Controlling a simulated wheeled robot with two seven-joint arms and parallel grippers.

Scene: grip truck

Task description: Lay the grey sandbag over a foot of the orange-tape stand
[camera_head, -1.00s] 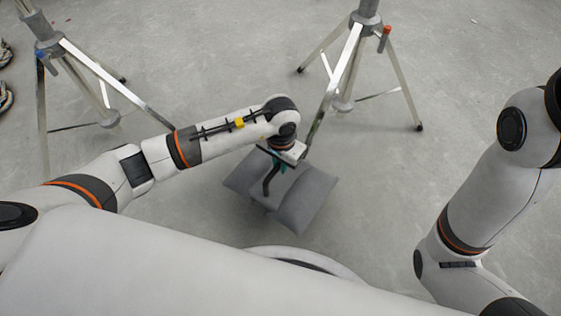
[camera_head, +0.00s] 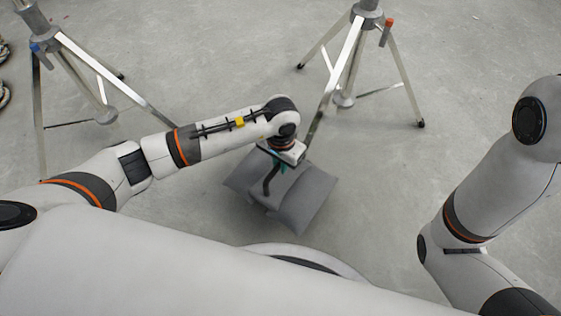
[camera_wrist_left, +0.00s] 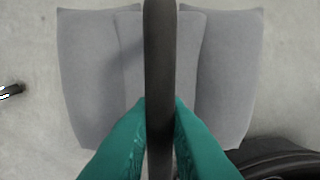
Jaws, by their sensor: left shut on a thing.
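The grey sandbag (camera_head: 305,200) is below the middle of the head view, with two padded lobes and a dark strap handle. My left gripper (camera_head: 283,167) is above it, shut on the strap. In the left wrist view, the teal fingers (camera_wrist_left: 160,115) pinch the dark strap (camera_wrist_left: 160,60), with the bag's grey lobes (camera_wrist_left: 225,75) spread behind it. Whether the bag touches the floor is unclear. The stand with the orange mark (camera_head: 368,12) is beyond the bag. Its near leg (camera_head: 333,85) runs down toward my gripper, which partly hides its lower end. My right gripper is out of view.
A second stand with a blue mark (camera_head: 45,38) is at the upper left, its near leg reaching toward my left forearm. The orange-marked stand's right foot (camera_head: 421,123) rests on open floor. Coiled cables (camera_head: 4,90) lie at the left edge. The floor right of the bag is clear.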

